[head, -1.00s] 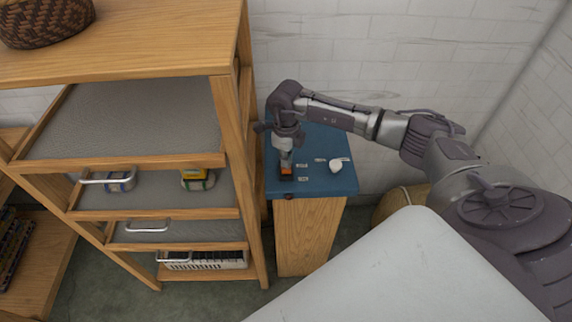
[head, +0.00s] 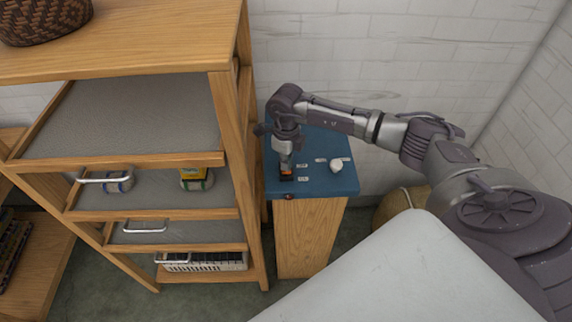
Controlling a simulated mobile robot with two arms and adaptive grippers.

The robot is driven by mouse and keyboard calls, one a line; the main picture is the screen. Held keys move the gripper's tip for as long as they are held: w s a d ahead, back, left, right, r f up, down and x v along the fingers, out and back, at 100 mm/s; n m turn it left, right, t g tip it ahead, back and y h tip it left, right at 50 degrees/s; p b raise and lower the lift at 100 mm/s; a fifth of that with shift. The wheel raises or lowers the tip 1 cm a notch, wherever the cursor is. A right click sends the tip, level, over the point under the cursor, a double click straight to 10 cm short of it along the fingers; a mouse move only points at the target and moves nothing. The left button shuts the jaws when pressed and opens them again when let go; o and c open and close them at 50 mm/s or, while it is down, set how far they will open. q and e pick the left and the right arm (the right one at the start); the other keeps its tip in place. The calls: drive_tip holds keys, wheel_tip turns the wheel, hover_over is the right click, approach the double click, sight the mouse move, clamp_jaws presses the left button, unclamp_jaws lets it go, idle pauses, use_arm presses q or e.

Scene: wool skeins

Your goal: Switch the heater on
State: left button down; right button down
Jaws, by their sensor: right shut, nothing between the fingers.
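A wooden pedestal carries a blue control panel (head: 325,184) on its top. A small rocker switch (head: 287,177) sits at the panel's left front; it looks dark at the front with a bright orange part behind. A white knob (head: 337,165) with a pointer sits to its right, and small white labels lie between and around them. My right gripper (head: 285,163) points down, shut and empty, with its tips right at the back of the switch. I cannot tell whether they touch it. No heater body is clearly in view. My left gripper is not in view.
A wooden shelf unit (head: 232,130) with grey shelves stands close to the left of the panel. It holds a yellow-labelled item (head: 195,178) and a white basket (head: 205,262). A woven basket (head: 42,18) is on top. A white brick wall is behind.

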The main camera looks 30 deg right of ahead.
drive_tip(key=shift+f, duration=0.15)
drive_tip(key=shift+r+p, duration=2.05)
drive_tip(key=shift+r, duration=1.5)
drive_tip(key=shift+s+f, duration=0.1)
drive_tip(key=shift+f, duration=0.05)
